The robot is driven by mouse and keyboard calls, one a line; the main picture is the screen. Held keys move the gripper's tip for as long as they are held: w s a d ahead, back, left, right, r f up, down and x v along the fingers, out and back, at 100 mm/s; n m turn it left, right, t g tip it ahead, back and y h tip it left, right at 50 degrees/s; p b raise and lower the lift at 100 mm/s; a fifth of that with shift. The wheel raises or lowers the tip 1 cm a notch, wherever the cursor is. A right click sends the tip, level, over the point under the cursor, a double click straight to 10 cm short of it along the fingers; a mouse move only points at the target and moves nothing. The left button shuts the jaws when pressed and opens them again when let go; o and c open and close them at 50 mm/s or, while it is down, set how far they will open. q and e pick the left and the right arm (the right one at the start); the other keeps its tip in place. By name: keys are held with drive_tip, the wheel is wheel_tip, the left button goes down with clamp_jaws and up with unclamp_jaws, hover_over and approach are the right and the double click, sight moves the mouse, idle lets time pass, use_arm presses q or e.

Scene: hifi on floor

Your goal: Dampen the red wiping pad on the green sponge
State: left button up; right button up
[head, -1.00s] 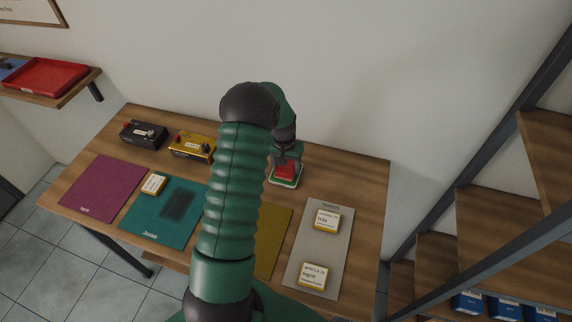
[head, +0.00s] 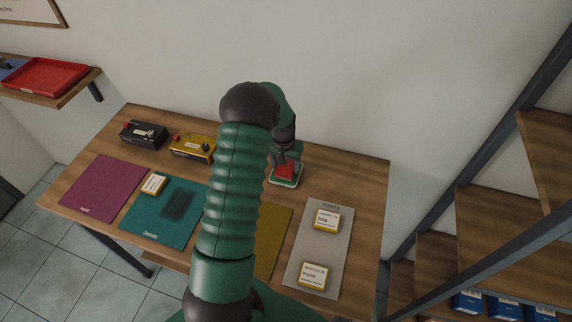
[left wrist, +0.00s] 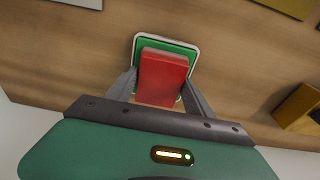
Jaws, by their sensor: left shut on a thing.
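The red wiping pad (head: 285,172) is between the fingers of my left gripper (head: 284,160), which is shut on it. In the left wrist view the red pad (left wrist: 162,78) shows between the two fingers (left wrist: 160,92), over the green sponge (left wrist: 183,48) in its white-rimmed dish (left wrist: 137,42). In the head view the green sponge's dish (head: 285,184) shows below the pad at the back of the table. The pad appears to be down on the sponge, but their contact is hidden. My right gripper is not in view.
On the wooden table (head: 365,185) lie a magenta mat (head: 102,188), a teal mat (head: 150,222) with a dark patch, a yellow mat (head: 272,240) and a grey mat (head: 312,250) with two labelled boxes. Black (head: 143,135) and yellow (head: 192,147) boxes stand at the back left.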

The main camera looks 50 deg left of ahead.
sight(286, 166)
use_arm(q)
wheel_tip(286, 166, up, 2)
drive_tip(key=shift+a+r+p, duration=0.1)
drive_tip(key=shift+r+p, duration=0.15)
drive_tip(key=shift+p, duration=0.7)
wheel_tip(286, 166, up, 4)
drive_tip(key=p, duration=0.3)
drive_tip(key=shift+r, duration=0.25)
drive_tip(key=shift+f, duration=0.1)
